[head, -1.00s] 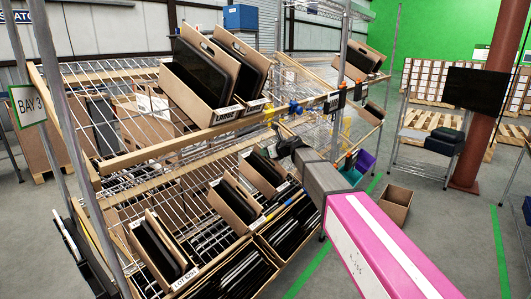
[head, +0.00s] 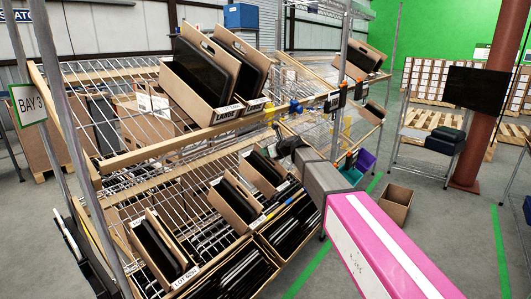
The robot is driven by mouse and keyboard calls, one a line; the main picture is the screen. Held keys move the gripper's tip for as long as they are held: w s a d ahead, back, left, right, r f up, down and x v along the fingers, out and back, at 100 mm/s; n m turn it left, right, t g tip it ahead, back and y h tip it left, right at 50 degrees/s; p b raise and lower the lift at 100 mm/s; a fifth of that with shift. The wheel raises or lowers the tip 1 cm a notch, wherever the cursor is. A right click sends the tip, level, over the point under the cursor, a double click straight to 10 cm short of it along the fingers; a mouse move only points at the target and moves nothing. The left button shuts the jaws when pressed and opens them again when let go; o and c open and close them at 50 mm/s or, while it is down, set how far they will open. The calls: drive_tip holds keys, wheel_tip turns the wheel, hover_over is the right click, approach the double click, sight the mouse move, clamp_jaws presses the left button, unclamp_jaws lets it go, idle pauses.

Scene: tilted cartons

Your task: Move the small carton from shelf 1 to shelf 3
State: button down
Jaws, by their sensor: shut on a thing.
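My gripper (head: 282,145) is the dark end of my arm. It is at the upper right end of a tilted brown carton (head: 283,187) holding black items, on the lower wire shelf. The gripper is shut, and this carton is the thing at its jaws. The fingertips and exact contact are too small and dark to make out. Another carton (head: 218,209) with black items is just left of it, and a labelled carton (head: 180,284) leans further left. On the upper shelf stand two larger tilted cartons, one labelled LARGE (head: 202,110). No shelf numbers are readable.
The upper shelf's wooden front rail (head: 165,146) runs close above my gripper. Rack posts stand at left and right. Several cartons of black items fill the low front row. An empty open carton (head: 397,203) sits on the floor to the right. Wire deck (head: 115,75) left of the large cartons is bare.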

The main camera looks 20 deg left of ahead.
drive_tip(key=c, duration=1.2)
unclamp_jaws()
drive_tip(key=v, duration=1)
drive_tip(key=shift+d+r, duration=0.2)
drive_tip(key=shift+d, duration=0.1)
drive_tip(key=shift+s, duration=0.1)
